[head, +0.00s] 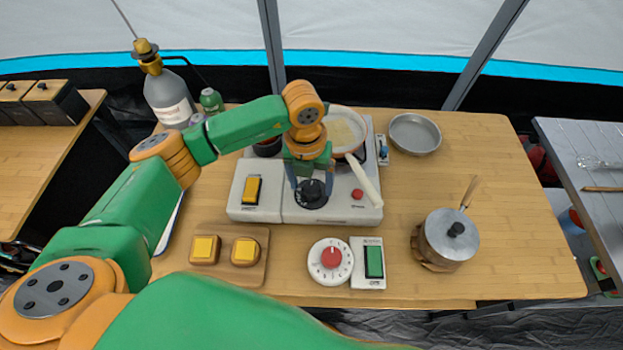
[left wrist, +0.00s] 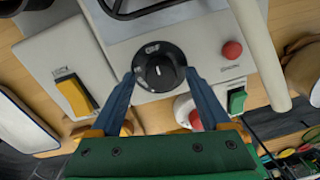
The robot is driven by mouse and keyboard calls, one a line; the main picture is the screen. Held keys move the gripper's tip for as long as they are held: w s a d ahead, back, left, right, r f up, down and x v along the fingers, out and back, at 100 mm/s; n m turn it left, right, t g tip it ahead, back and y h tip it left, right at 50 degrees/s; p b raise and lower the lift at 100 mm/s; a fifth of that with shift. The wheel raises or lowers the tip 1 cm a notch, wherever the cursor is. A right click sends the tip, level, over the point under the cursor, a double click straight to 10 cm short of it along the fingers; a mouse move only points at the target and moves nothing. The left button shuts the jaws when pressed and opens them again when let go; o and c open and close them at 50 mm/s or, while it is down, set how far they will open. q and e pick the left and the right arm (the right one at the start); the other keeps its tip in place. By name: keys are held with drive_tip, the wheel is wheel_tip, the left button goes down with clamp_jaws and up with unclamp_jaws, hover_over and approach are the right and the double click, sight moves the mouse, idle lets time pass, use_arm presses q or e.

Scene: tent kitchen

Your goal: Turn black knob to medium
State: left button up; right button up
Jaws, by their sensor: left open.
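The black knob (head: 311,193) is on the front of a white stove (head: 340,212). In the left wrist view the black knob (left wrist: 159,68) has a pale pointer mark and lettering along one edge. My left gripper (head: 311,186) is over the knob. In the left wrist view its blue fingers (left wrist: 160,82) are spread, one on each side of the knob. I cannot tell whether they touch it. My right gripper is not in view.
A pan (head: 345,127) sits on the stove, its pale handle (head: 366,182) reaching forward right of the knob. A red button (head: 357,194) and a yellow switch (head: 252,190) flank the knob.

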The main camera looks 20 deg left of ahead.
use_arm(q)
drive_tip(key=shift+f, duration=0.25)
clamp_jaws()
drive_tip(key=shift+n, duration=0.3)
drive_tip(key=n, duration=0.4)
drive_tip(key=shift+s+n, duration=0.1)
drive_tip(key=shift+n, duration=0.2)
drive_tip(key=n, duration=0.5)
drive_tip(key=shift+d+n+t+b, duration=0.1)
drive_tip(key=shift+n+t+b, duration=0.2)
drive_tip(key=shift+b, duration=0.05)
drive_tip(key=n, duration=0.5)
drive_tip(key=shift+r+y, duration=0.1)
drive_tip(key=shift+y, duration=0.2)
drive_tip(key=n+p, duration=0.1)
drive_tip(key=n, duration=0.4)
drive_tip(key=shift+n, duration=0.4)
